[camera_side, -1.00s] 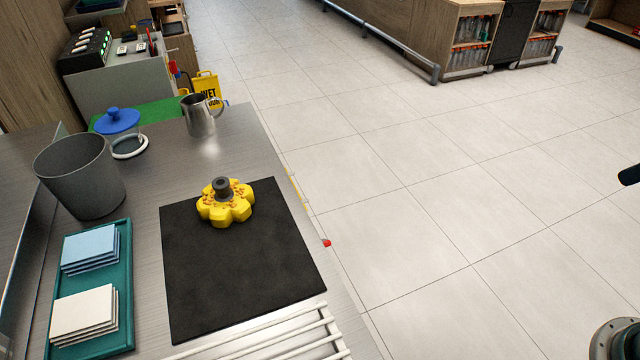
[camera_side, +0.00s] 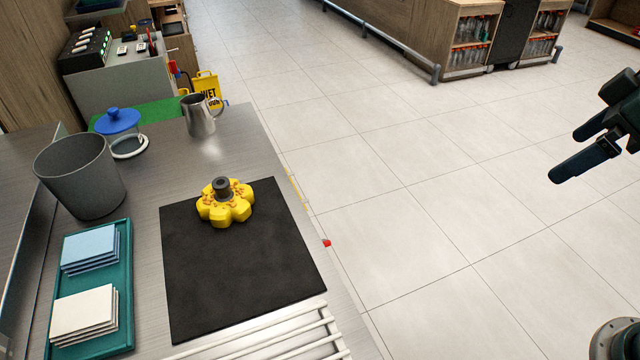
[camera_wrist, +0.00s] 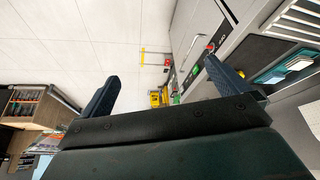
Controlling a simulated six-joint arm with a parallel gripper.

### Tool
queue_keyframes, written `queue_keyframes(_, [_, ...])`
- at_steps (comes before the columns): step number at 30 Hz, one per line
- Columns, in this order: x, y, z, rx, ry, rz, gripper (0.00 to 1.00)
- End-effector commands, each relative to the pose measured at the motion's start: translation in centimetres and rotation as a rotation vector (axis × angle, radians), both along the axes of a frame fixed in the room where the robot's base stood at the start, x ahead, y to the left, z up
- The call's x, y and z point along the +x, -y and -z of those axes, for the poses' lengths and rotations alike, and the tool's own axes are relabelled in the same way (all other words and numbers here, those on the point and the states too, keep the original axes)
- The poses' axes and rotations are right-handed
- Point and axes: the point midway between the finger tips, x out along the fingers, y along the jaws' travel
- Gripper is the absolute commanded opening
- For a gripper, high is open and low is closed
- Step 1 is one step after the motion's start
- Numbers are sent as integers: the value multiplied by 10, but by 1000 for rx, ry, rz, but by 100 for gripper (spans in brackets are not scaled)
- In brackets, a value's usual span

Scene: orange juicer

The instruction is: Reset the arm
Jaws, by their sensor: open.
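My gripper (camera_side: 567,152) is at the right edge of the side view, out over the tiled floor and well clear of the counter. Its dark fingers are apart with nothing between them. In the wrist view my gripper (camera_wrist: 165,90) also shows its two fingers spread wide, with floor and the distant counter beyond. The yellow flower-shaped piece with a grey knob (camera_side: 225,205) sits on the black mat (camera_side: 235,285), far from my gripper.
White bars (camera_side: 285,338) lie at the front. Open floor surrounds my gripper.

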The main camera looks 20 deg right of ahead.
Motion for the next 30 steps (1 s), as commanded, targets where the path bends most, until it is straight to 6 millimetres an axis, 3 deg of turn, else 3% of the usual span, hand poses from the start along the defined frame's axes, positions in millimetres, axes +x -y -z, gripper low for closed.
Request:
queue_keyframes(14, [81, -34, 34, 68, -31, -392, 100])
queue_keyframes(30, [153, -65, 98, 242, 31, -769, 100])
